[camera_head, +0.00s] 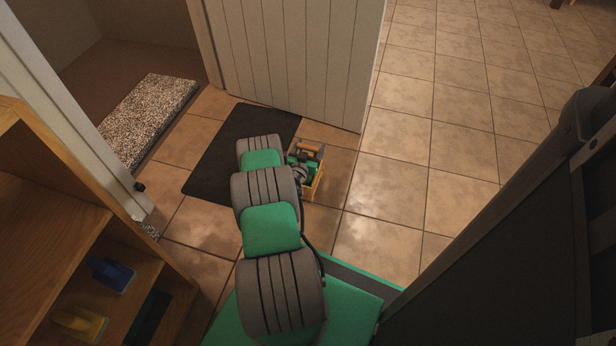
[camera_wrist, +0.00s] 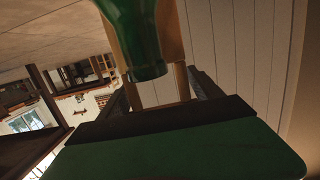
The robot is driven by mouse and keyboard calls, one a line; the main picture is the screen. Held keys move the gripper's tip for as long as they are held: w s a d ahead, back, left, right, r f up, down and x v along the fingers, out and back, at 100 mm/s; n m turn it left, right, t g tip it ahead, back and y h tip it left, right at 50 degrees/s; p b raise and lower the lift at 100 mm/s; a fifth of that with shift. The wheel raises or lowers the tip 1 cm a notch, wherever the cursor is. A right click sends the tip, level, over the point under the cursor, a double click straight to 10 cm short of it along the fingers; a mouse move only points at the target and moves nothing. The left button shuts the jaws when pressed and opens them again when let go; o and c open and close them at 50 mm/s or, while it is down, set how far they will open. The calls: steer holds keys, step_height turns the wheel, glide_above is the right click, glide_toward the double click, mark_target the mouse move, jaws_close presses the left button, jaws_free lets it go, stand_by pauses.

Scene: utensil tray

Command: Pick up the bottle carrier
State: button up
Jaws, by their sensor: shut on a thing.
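The bottle carrier (camera_head: 316,189) is a small orange-yellow wooden box with green bottles in it, beside the right edge of the dark mat in the head view. My arm partly hides it. My gripper (camera_wrist: 162,82) is shut on the carrier, with a pale wooden part between its dark fingers in the wrist view. A green bottle (camera_wrist: 142,42) and a wooden part of the carrier (camera_wrist: 172,32) show close above the fingers there. I cannot tell whether the carrier touches the floor.
A dark mat (camera_head: 222,150) lies on the tiles in front of a white panelled door (camera_head: 290,60). A speckled rug (camera_head: 150,115) lies beyond the doorway. A wooden shelf (camera_head: 50,200) with brushes stands at the left. Tiled floor (camera_head: 430,150) at the right is clear.

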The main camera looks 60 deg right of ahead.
steer(key=c, duration=0.6)
steer(key=shift+r, duration=0.1)
